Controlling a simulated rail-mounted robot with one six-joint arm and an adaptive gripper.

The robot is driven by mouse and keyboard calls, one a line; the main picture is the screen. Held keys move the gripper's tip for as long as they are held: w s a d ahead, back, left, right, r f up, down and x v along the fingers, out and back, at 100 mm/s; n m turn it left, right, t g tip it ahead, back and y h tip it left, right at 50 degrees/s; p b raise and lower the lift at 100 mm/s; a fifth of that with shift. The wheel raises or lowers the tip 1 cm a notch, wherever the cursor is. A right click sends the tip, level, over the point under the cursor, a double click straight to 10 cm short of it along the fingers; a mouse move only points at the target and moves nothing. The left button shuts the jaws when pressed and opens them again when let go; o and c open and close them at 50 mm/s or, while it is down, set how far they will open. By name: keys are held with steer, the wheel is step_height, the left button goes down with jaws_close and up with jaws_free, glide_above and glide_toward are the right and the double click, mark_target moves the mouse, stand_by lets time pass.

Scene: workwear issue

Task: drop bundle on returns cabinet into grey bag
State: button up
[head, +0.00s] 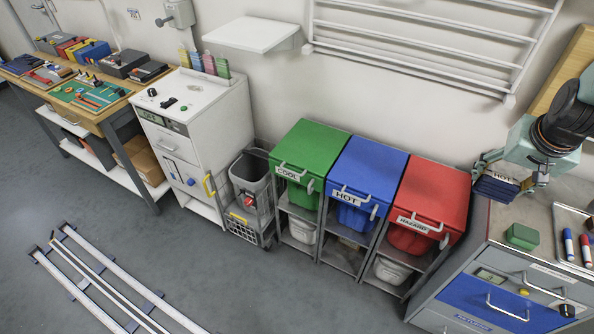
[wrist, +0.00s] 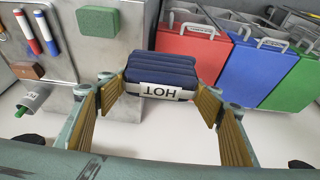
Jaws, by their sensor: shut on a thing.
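My gripper (head: 507,183) is at the right in the head view, shut on a dark blue folded bundle (head: 494,188) with a white HOT label. In the wrist view the bundle (wrist: 178,68) sits between the ribbed finger pads of my gripper (wrist: 165,98). It is held above the left part of the returns cabinet (head: 455,256), whose blue drawer front faces the room. The size of the gap below it is hard to tell. The grey bag (head: 249,172) stands open-topped in a wire trolley, well to the left, beyond the coloured bins.
Green (head: 309,150), blue (head: 366,168) and red (head: 431,190) lidded bins stand between the cabinet and the trolley. A green block (head: 521,236) and a tray with markers (head: 569,244) are on the cabinet top. A drying rack (head: 430,45) is on the wall.

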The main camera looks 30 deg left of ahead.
steer(key=shift+d+f+b, duration=1.45)
steer(key=shift+d, duration=0.3)
steer(key=shift+d+f+b, duration=1.45)
steer(key=shift+d, duration=0.3)
steer(key=shift+a, duration=0.1)
